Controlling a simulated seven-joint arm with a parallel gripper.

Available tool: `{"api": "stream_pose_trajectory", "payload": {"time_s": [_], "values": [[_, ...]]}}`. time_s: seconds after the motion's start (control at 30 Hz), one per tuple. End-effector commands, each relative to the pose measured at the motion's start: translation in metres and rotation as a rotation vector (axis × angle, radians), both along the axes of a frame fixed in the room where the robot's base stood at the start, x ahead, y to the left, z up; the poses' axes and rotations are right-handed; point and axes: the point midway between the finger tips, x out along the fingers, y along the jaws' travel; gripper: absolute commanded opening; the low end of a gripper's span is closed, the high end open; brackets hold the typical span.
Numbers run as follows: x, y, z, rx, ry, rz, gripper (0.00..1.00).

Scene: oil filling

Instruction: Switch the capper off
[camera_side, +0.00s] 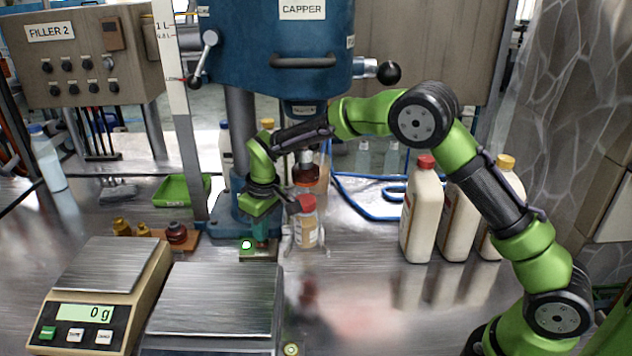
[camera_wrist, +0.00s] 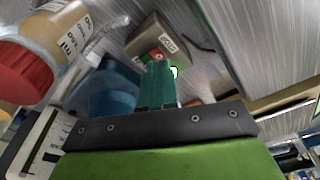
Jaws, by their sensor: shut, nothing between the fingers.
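The blue capper (camera_side: 275,45) stands at the back, its column and base behind my gripper. A small grey switch box (camera_side: 262,253) sits on the table in front of the base. It also shows in the wrist view (camera_wrist: 178,40), with a red mark on its face. A green light (camera_side: 246,245) glows on the box, and shows in the wrist view (camera_wrist: 174,72) beside my fingers. My gripper (camera_side: 261,240) points down at the box, shut and empty. Its teal fingers (camera_wrist: 158,68) cover part of the box's face; I cannot tell whether they touch it.
A red-capped bottle (camera_side: 306,228) stands close to the right of my gripper. Two scales, one reading 0 g (camera_side: 85,313), fill the front left. White jugs (camera_side: 422,215) stand at right. A green tray (camera_side: 182,190) and small caps (camera_side: 176,233) lie left.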

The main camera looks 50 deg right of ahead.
Motion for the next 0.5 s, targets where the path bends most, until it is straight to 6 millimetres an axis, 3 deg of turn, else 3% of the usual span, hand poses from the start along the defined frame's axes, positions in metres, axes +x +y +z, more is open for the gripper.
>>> {"api": "stream_pose_trajectory", "payload": {"time_s": [0.5], "values": [[-0.0001,0.0,-0.0047,0.0,0.001,0.0,0.0]]}}
